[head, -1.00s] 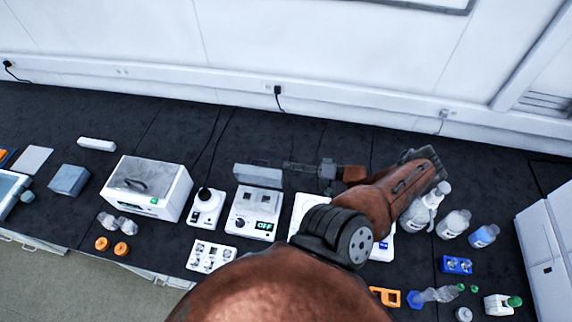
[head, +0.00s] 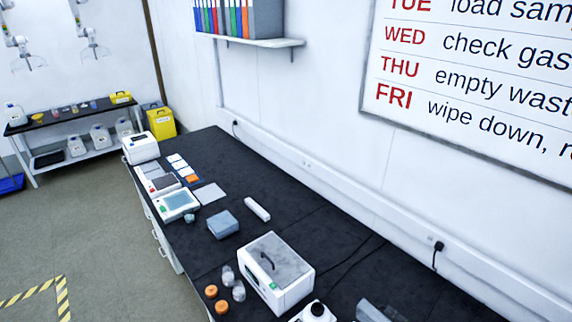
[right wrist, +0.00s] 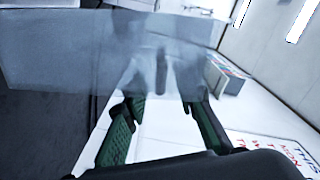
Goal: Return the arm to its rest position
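My right gripper (right wrist: 163,112) shows in the right wrist view, its two green-padded fingers spread apart with a clear gap. A frosted, see-through panel (right wrist: 55,50) stretches across the view at the fingertips, and the tips look blurred through it. I cannot tell whether they touch it. No object is visibly clamped between the fingers. Neither arm shows in the head view, and my left gripper is out of sight.
The black bench (head: 330,250) runs along the wall. On it stand a white lidded box instrument (head: 285,290), a grey-blue block (head: 223,224), orange caps (head: 211,291) and small devices. A grey-blue piece (head: 372,311) shows at the bottom edge. Open floor (head: 110,230) lies left.

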